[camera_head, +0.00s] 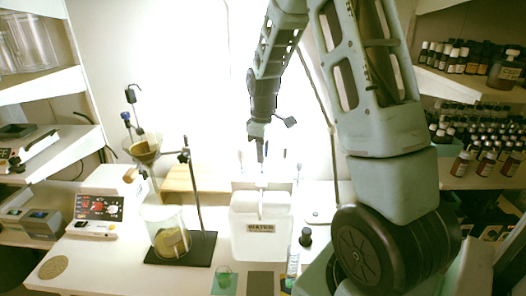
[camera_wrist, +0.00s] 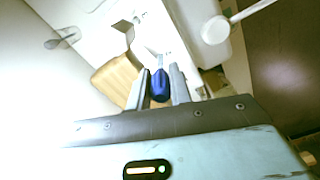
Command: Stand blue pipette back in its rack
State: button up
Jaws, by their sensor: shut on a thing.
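My gripper (camera_head: 262,150) hangs above and behind the white water jug (camera_head: 262,228) in the head view. In the wrist view my gripper (camera_wrist: 158,88) is shut on the blue pipette (camera_wrist: 160,84), with its dark blue bulb between the two fingers. The thin pale stem points away from the gripper; its tip is hard to make out. A white rack (camera_head: 276,184) stands behind the jug, with several thin pipettes upright in it. The jug hides its lower part. I cannot tell whether the held pipette touches the rack.
A wooden box (camera_head: 190,180) is left of the rack; it also shows in the wrist view (camera_wrist: 117,78). A metal stand (camera_head: 188,200) and a glass beaker (camera_head: 166,232) are farther left. A small dark-capped bottle (camera_head: 305,238) is right of the jug.

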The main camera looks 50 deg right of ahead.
jog(key=o, duration=0.7)
jog(key=shift+r+p, duration=2.1)
jog(key=shift+r, duration=0.4)
jog(key=shift+r+p, duration=2.1)
jog(key=shift+r, duration=0.45)
jog(key=shift+f, duration=0.1)
